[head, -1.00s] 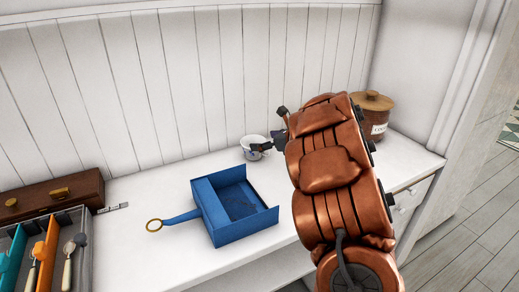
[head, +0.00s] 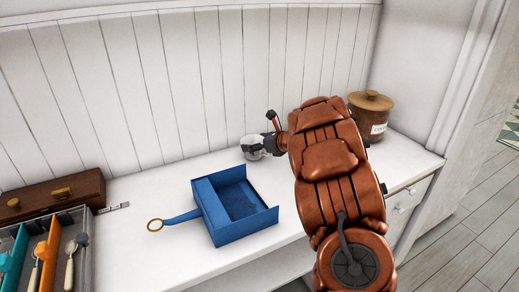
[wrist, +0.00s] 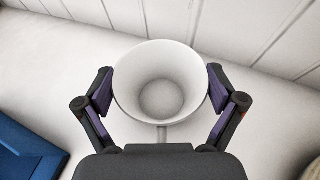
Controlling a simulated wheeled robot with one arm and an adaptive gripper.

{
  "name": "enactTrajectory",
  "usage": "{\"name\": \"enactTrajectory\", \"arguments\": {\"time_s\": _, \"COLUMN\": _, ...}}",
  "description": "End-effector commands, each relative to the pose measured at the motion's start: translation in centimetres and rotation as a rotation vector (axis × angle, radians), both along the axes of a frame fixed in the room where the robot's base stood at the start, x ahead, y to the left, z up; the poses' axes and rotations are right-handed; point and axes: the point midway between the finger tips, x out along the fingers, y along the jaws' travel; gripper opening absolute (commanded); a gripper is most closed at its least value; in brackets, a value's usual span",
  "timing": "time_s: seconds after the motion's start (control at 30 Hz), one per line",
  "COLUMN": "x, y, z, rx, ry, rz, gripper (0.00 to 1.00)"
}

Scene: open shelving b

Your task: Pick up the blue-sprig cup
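The blue-sprig cup (head: 252,147) stands on the white counter near the back wall in the head view. It looks white and round; no sprig shows clearly. In the wrist view the cup (wrist: 162,85) is seen from above, empty, with its handle toward my gripper. My gripper (wrist: 160,90) is spread wide, with one finger on each side of the cup, close to the rim. I cannot tell whether the pads touch it. In the head view my gripper (head: 264,146) is at the cup's right side, partly hidden by my arm.
A blue open box (head: 235,205) with a ring-ended handle lies in front of the cup. A brown lidded canister (head: 371,115) stands at the right. A brown drawer box (head: 55,197) and a cutlery tray (head: 82,255) are at the left. Counter is clear left of the cup.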

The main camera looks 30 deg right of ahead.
Motion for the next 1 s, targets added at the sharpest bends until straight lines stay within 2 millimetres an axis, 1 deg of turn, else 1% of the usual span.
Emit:
{"name": "enactTrajectory", "arguments": {"time_s": 0.03, "x": 0.0, "y": 0.0, "z": 0.0, "rx": 0.0, "ry": 0.0, "rz": 0.0, "gripper": 0.74}}
{"name": "enactTrajectory", "arguments": {"time_s": 0.2, "x": 0.0, "y": 0.0, "z": 0.0, "rx": 0.0, "ry": 0.0, "rz": 0.0, "gripper": 0.56}}
{"name": "enactTrajectory", "arguments": {"time_s": 0.23, "x": 0.0, "y": 0.0, "z": 0.0, "rx": 0.0, "ry": 0.0, "rz": 0.0, "gripper": 0.53}}
{"name": "enactTrajectory", "arguments": {"time_s": 0.27, "x": 0.0, "y": 0.0, "z": 0.0, "rx": 0.0, "ry": 0.0, "rz": -0.001, "gripper": 0.52}}
{"name": "enactTrajectory", "arguments": {"time_s": 0.47, "x": 0.0, "y": 0.0, "z": 0.1, "rx": 0.0, "ry": 0.0, "rz": -0.001, "gripper": 0.52}}
{"name": "enactTrajectory", "arguments": {"time_s": 0.57, "x": 0.0, "y": -0.1, "z": 0.4, "rx": -0.001, "ry": -0.001, "rz": -0.001, "gripper": 0.52}}
{"name": "enactTrajectory", "arguments": {"time_s": 0.73, "x": 0.0, "y": -0.1, "z": 1.8, "rx": -0.003, "ry": -0.004, "rz": -0.002, "gripper": 0.52}}
{"name": "enactTrajectory", "arguments": {"time_s": 0.9, "x": 0.0, "y": -0.1, "z": 3.7, "rx": -0.006, "ry": -0.004, "rz": 0.0, "gripper": 0.52}}
{"name": "enactTrajectory", "arguments": {"time_s": 1.0, "x": -0.6, "y": 0.1, "z": 3.6, "rx": -0.003, "ry": 0.001, "rz": -0.002, "gripper": 0.52}}
